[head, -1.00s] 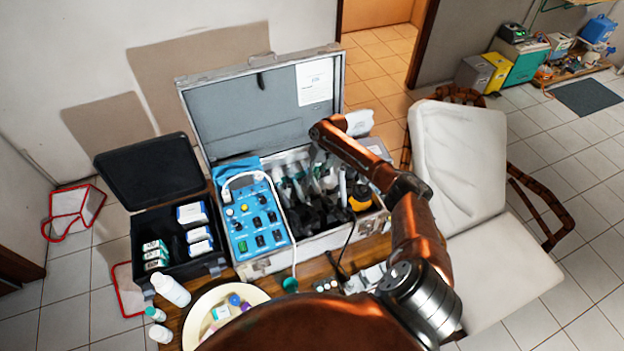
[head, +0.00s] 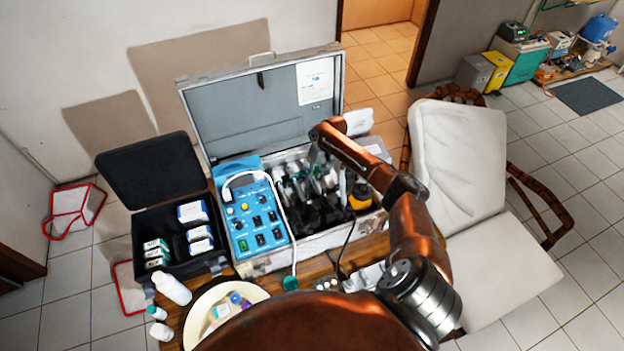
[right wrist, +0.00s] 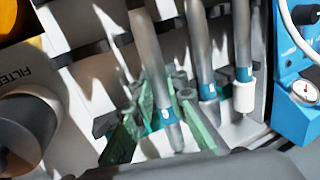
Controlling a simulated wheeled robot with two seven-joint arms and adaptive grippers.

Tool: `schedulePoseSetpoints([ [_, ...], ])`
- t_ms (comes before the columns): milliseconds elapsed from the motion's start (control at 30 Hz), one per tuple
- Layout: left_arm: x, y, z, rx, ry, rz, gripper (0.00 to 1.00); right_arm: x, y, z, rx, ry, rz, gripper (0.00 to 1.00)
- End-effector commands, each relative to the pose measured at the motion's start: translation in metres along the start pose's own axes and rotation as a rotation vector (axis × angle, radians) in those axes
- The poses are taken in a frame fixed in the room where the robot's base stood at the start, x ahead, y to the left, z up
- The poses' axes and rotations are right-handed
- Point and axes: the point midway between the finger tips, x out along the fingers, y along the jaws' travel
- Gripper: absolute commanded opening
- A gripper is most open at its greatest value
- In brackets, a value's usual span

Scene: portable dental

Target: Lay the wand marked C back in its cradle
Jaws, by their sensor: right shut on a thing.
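My right gripper (right wrist: 160,120) has its green-grey fingers closed around a slim grey wand (right wrist: 147,62) with a blue band. The band carries a small white mark that I cannot read for certain. The wand lies lengthwise in the case, close to a dark clip of the cradle row (right wrist: 123,39); I cannot tell whether it rests fully in it. Two similar wands, a middle one (right wrist: 198,45) and one with a white end (right wrist: 243,90), lie beside it. My left gripper is out of view.
The blue control unit (head: 252,215) sits left of the wands inside the case. A black box (head: 150,165), a plate (head: 255,292) and bottles (head: 172,288) stand nearby.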

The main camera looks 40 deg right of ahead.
Motion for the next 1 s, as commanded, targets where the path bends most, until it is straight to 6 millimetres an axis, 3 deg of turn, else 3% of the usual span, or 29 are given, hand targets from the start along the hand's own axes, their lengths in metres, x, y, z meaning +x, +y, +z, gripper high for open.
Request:
schedulePoseSetpoints([
  [867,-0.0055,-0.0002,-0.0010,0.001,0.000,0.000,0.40,0.0066,0.0017,-0.0005,-0.001,0.001,-0.001,0.00],
  [900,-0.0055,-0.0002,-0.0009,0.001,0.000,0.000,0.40,0.0066,0.0017,-0.0005,-0.001,0.000,-0.001,0.14],
  [1000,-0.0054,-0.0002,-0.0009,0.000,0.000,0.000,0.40,0.0067,0.0018,-0.0005,-0.001,0.000,-0.001,0.21],
])
